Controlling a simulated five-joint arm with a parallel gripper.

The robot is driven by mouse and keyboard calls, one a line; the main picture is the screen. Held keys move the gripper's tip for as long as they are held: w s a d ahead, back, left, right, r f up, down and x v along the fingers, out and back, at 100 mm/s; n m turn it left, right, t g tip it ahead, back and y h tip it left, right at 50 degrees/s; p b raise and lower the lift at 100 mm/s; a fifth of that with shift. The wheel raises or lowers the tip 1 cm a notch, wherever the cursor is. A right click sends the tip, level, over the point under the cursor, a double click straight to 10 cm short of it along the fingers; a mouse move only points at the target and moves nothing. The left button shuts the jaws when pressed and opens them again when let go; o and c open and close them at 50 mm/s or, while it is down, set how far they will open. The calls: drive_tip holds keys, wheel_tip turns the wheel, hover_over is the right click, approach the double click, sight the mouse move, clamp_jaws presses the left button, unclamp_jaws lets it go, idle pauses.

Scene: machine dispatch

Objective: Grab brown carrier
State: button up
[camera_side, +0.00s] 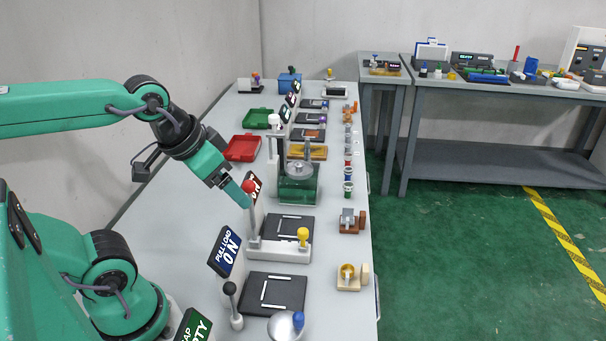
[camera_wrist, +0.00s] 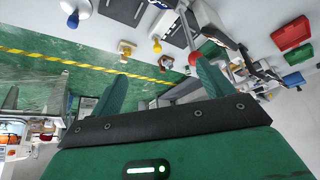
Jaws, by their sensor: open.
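A brown carrier (camera_side: 352,223) with a grey part on it sits near the table's right edge in the side view. In the wrist view a small brown item (camera_wrist: 165,63), probably this carrier, shows between the fingers. A lighter tan carrier (camera_side: 350,284) holding a yellow ring is nearer the camera; it seems to show in the wrist view (camera_wrist: 125,48). My gripper (camera_side: 245,200) is open and empty, raised above the table left of the brown carrier and apart from it. The fingers also show in the wrist view (camera_wrist: 160,70).
A red-knobbed lever (camera_side: 249,187) stands very close to my fingertips; contact cannot be told. A white station with a yellow knob (camera_side: 303,235) lies between gripper and carrier. Red (camera_side: 242,148) and green trays lie farther back.

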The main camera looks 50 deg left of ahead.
drive_tip(key=m+g, duration=0.6)
drive_tip(key=m, duration=0.3)
hover_over(353, 219)
drive_tip(key=f, duration=1.5)
drive_tip(key=shift+s+f, duration=0.2)
drive_tip(key=shift+f, duration=0.15)
drive_tip(key=shift+w+f, duration=0.2)
drive_tip(key=shift+f, duration=0.15)
drive_tip(key=shift+f, duration=0.1)
drive_tip(key=shift+f, duration=1.2)
drive_tip(key=shift+f, duration=0.1)
